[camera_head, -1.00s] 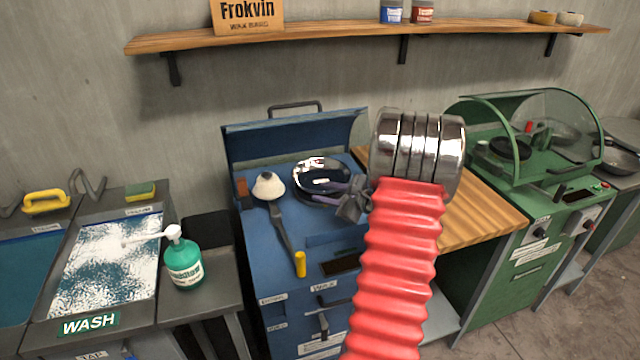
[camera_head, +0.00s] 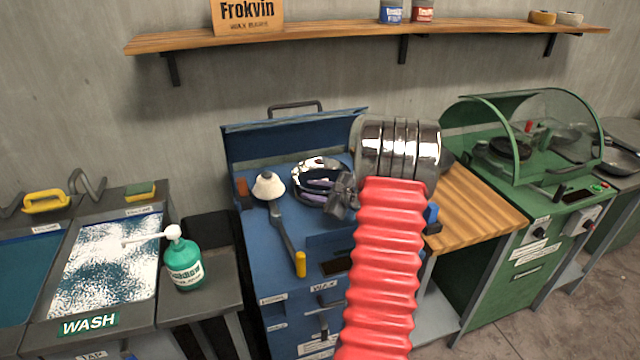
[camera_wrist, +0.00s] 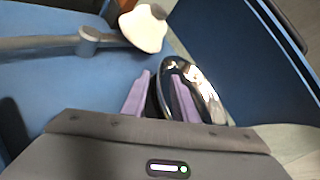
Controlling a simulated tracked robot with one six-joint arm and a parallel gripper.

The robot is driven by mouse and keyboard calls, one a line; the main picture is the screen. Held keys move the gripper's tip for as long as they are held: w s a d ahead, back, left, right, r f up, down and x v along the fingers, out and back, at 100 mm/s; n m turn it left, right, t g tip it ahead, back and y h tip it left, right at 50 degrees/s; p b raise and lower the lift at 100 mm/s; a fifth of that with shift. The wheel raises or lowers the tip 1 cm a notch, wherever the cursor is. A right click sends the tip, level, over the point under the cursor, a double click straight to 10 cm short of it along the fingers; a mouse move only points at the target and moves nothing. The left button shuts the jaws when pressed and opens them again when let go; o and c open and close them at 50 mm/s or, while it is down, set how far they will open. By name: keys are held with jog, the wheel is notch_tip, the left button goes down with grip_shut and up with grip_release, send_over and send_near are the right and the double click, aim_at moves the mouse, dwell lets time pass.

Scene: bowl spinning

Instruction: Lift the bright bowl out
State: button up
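The bright bowl (camera_head: 316,165), shiny and mirror-like, sits on the blue machine (camera_head: 278,222), below its raised lid. In the wrist view the bowl (camera_wrist: 207,90) lies just ahead of my gripper (camera_wrist: 161,82). Its two purple fingers are apart, with one outside the bowl's near edge and the other over its inside. The dark near wall shows between them, and I see no firm contact. In the head view my gripper (camera_head: 322,187) reaches in from the right at the bowl, and the wrist hides part of the bowl's right side.
A white pad on a handled tool (camera_head: 268,186) stands just left of the bowl. The blue lid (camera_head: 285,143) rises behind. A wooden worktop (camera_head: 475,210) and green machine (camera_head: 505,165) are at the right. A green bottle (camera_head: 184,262) stands beside the wash basin (camera_head: 105,260).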

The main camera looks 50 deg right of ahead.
jog(key=shift+c, duration=0.6)
grip_shut()
notch_tip(320, 180, up, 10)
dwell(0.6)
dwell(0.4)
